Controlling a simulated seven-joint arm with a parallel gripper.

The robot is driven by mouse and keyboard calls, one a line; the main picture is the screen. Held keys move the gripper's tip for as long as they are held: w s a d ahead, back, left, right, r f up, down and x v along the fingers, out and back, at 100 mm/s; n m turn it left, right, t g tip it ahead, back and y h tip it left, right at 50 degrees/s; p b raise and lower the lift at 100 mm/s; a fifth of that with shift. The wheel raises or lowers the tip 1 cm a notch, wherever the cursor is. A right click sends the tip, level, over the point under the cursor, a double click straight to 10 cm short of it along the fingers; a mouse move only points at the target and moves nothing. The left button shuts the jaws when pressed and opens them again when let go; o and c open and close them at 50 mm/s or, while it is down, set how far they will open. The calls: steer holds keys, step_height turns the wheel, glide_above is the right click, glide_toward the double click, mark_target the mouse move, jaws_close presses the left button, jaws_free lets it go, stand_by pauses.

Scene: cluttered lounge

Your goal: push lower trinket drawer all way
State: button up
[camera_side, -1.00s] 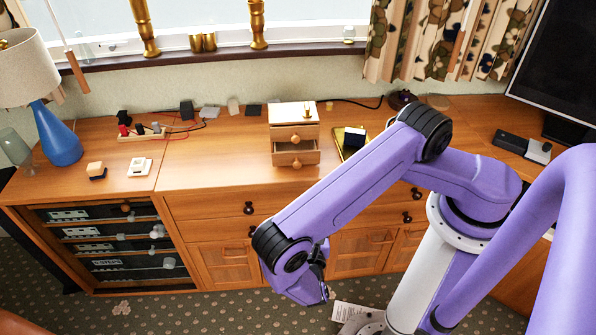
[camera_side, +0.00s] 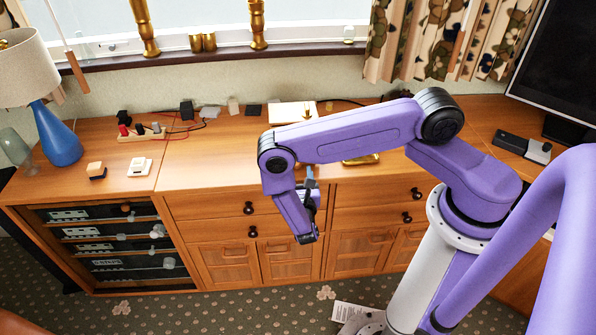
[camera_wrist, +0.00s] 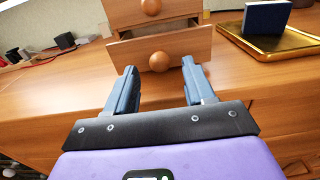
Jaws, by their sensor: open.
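The small wooden trinket chest stands on the sideboard; in the side view only its pale top (camera_side: 292,112) shows, as my arm hides its front. In the wrist view its lower drawer (camera_wrist: 166,54) sticks out, with a round wooden knob (camera_wrist: 159,62). The upper drawer (camera_wrist: 150,13) above it is set further back, with its own knob. My gripper (camera_wrist: 158,82) is open and empty, its two blue fingers pointing at the lower drawer front, one either side of the knob. The fingers appear just short of the drawer; contact cannot be told. In the side view my gripper (camera_side: 309,180) is partly hidden.
A gold tray (camera_wrist: 275,45) with a dark blue box (camera_wrist: 266,18) on it stands right of the chest. A power strip (camera_side: 142,134) with cables lies to the left.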

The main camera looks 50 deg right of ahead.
steer(key=shift+x, duration=0.9)
jaws_close()
steer(key=shift+x, duration=2.2)
jaws_free()
